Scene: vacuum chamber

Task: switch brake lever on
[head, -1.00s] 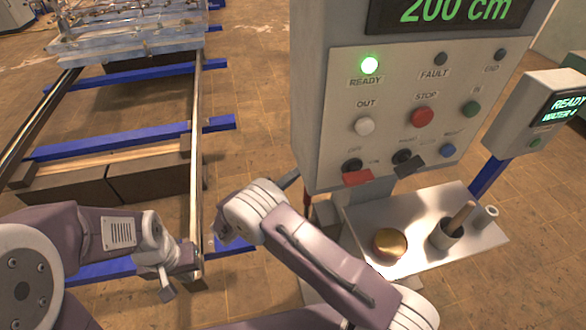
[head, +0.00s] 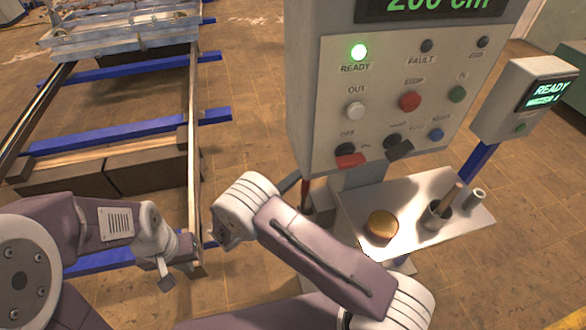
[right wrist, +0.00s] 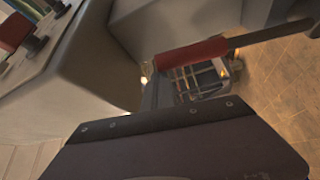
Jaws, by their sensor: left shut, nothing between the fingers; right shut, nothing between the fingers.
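A lever with a red grip (right wrist: 190,55) and a dark rod crosses the top of the right wrist view. In the head view a red upright grip (head: 305,193) shows below the control cabinet, beside my right arm. I take it as the brake lever, but no label confirms this. My right gripper (right wrist: 162,92) is shut and empty, its fingers pointing towards the red grip; I cannot tell whether they touch. In the head view my own arm hides it. My left gripper (head: 182,268) is shut and empty at the left, far from the cabinet, near the rail.
The cabinet panel (head: 385,75) has a lit green READY lamp, several buttons, and red (head: 350,160) and black (head: 400,150) switch handles. A metal shelf (head: 470,215) below holds a gold round object (head: 382,226) and a cup. Rails (head: 193,130) run along the left.

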